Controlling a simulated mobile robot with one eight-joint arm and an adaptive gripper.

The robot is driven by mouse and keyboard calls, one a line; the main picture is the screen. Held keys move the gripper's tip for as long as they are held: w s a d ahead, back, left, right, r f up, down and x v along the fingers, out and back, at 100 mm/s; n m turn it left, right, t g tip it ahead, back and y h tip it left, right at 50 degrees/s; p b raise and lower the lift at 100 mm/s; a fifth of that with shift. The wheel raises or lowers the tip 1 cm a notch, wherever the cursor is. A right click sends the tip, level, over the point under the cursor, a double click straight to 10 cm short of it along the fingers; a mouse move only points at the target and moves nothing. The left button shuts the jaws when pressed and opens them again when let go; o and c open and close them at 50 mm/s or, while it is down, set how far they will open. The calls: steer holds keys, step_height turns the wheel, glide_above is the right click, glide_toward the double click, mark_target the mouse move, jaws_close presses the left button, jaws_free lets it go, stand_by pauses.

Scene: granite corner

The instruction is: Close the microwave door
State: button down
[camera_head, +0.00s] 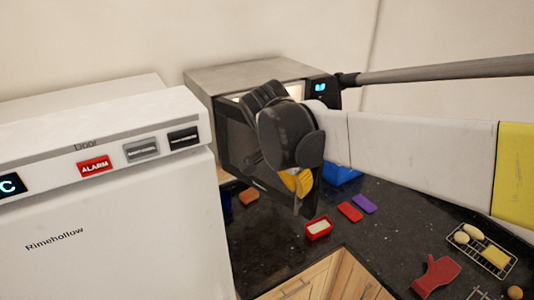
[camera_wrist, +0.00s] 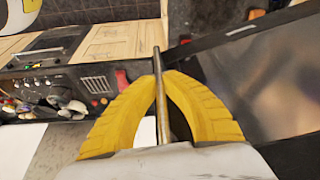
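The microwave (camera_head: 240,75) stands on the dark counter in the corner, with a grey top and a lit blue display. Its dark door (camera_head: 236,140) is partly open, and a lit strip of the interior shows behind my wrist. My gripper (camera_head: 298,184) is at the door's free side; my dark wrist hides part of the door. In the wrist view, the yellow fingers (camera_wrist: 160,80) come together around a thin metal bar, which looks like the door handle (camera_wrist: 161,115). The dark glass of the door also shows in the wrist view (camera_wrist: 265,80), to the right.
A white appliance (camera_head: 110,220) fills the left, close to the microwave. On the speckled counter (camera_head: 265,240) lie a red dish (camera_head: 318,228), red and purple blocks (camera_head: 364,204), a red mitt (camera_head: 437,275) and a rack (camera_head: 480,248) with food. A blue item (camera_head: 342,174) is behind my gripper.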

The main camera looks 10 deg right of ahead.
steer(key=shift+w+d, duration=0.25)
steer(key=shift+d, duration=0.25)
steer(key=w+d+n+t+y+b, duration=0.2)
steer(key=w+d+n, duration=0.5)
steer(key=w+d, duration=0.7)
steer(key=w+n+y+p, duration=0.2)
steer(key=w+n, duration=0.5)
steer(key=w, duration=1.3)
steer(key=shift+w+d+r+t+y+p, duration=0.2)
steer(key=shift+d+t+y+p, duration=0.1)
steer(key=shift+p, duration=0.4)
steer(key=shift+a, duration=0.1)
